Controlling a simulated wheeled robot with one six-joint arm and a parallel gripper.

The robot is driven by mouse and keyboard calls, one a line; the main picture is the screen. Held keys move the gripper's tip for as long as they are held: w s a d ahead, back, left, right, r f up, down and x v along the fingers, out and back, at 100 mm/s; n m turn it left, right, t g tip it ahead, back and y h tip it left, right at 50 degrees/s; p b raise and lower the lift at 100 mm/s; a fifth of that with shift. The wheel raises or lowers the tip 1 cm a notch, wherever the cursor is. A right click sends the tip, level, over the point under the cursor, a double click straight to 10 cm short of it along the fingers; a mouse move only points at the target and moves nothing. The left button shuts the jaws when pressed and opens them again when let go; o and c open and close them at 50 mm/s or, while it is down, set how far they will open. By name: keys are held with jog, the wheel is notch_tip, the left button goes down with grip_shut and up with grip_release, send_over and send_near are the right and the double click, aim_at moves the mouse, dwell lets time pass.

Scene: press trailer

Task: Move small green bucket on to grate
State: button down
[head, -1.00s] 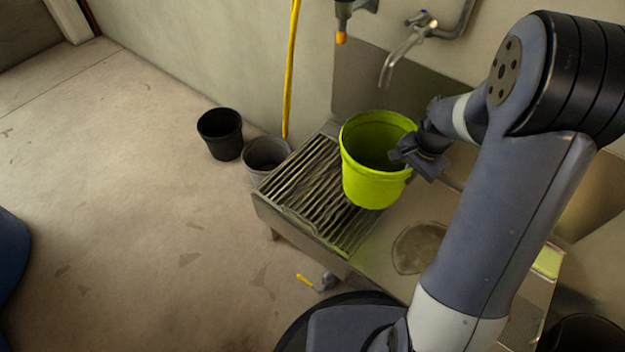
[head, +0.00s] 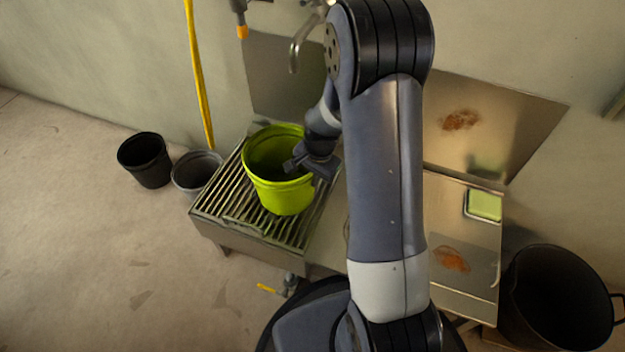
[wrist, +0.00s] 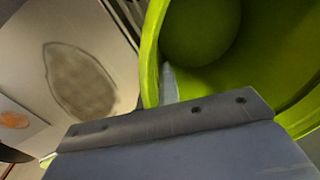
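The small green bucket (head: 282,195) stands upright over the slatted grate (head: 225,200), near its right side in the head view. Whether its base rests fully on the slats is hard to tell. My gripper (head: 308,166) is at the bucket's right rim, with one part reaching inside over the edge. In the wrist view the bucket's rim (wrist: 152,50) runs down behind the grey bar of my gripper, and a pale finger shows inside the bucket wall. The gripper looks shut on the rim. The finger outside the wall is hidden.
A black bucket (head: 145,160) and a grey bucket (head: 197,172) stand on the floor left of the grate. A yellow hose (head: 196,75) hangs behind. A tap (head: 297,52) is above the sink. A large black pot (head: 562,300) stands right. A green sponge-like block (head: 484,205) lies on the counter.

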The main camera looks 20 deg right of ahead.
jog(key=shift+f, duration=0.1)
jog(key=c, duration=1.7)
grip_release()
jog(key=shift+f, duration=0.1)
jog(key=r+p, duration=0.1)
jog(key=r, duration=0.3)
jog(key=r+p, duration=0.2)
jog(key=r, duration=0.2)
jog(key=s+d+r+p, duration=0.1)
jog(key=r, duration=0.3)
jog(key=shift+r, duration=0.1)
